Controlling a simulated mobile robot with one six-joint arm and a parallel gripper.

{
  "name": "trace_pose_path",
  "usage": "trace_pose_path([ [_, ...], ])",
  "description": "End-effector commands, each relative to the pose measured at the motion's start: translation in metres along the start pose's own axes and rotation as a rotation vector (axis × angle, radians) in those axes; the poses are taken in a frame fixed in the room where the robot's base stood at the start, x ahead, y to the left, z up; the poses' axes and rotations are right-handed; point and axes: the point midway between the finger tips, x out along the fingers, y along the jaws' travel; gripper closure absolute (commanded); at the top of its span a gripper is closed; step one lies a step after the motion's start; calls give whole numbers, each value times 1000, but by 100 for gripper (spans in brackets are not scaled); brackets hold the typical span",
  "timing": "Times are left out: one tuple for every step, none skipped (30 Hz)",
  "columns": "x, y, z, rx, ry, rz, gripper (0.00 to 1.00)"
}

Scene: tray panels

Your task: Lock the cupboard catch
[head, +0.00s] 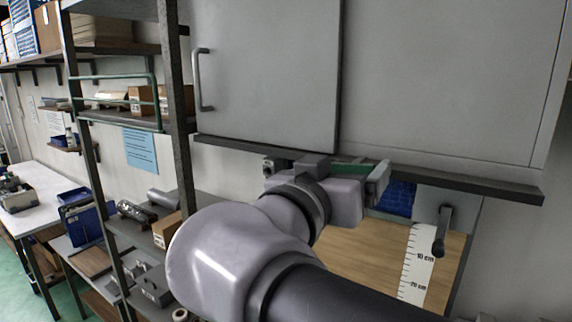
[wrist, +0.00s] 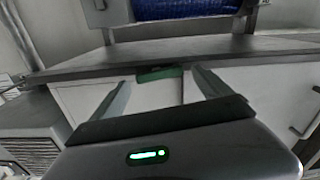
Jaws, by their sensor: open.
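The grey cupboard (head: 440,70) has a flat door (head: 265,70) with a bar handle (head: 203,80). A dark ledge (head: 470,184) runs along its bottom edge, also crossing the wrist view (wrist: 90,63). A dark lever (head: 441,232) hangs down on a light metal plate below the ledge at right; I cannot tell whether it is the catch. A small green piece (wrist: 160,73) sits at the ledge, between my fingers in the picture; it also shows in the head view (head: 352,167). My gripper (head: 346,175) is open just below the ledge; contact with the green piece is unclear.
A blue bin (head: 397,197) and a wooden board (head: 372,262) with a ruler strip (head: 416,265) lie beneath the cupboard, partly hidden by my arm. A dark-framed shelf rack (head: 180,110) with boxes stands at left.

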Motion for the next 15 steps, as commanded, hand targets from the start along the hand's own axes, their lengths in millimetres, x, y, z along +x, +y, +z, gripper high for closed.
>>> trace_pose_path([
  [5, 0, 0, -1, 0, 2, 11],
  [7, 0, 0, 0, 0, 2, 11],
  [10, 0, 0, 0, 0, 1, 11],
  [11, 0, 0, -1, 0, 0, 11],
  [12, 0, 0, -1, 0, -1, 11],
  [12, 0, 0, -1, 0, -1, 11],
  [13, 0, 0, -1, 0, -1, 11],
  [13, 0, 0, -1, 0, -1, 11],
  [13, 0, 0, -1, 0, -1, 11],
  [12, 0, 0, -1, 0, -1, 11],
  [12, 0, 0, -1, 0, -2, 11],
  [12, 0, 0, -1, 0, -2, 11],
  [12, 0, 0, -1, 0, -2, 15],
  [12, 0, 0, -1, 0, -2, 21],
  [12, 0, 0, -1, 0, -2, 29],
])
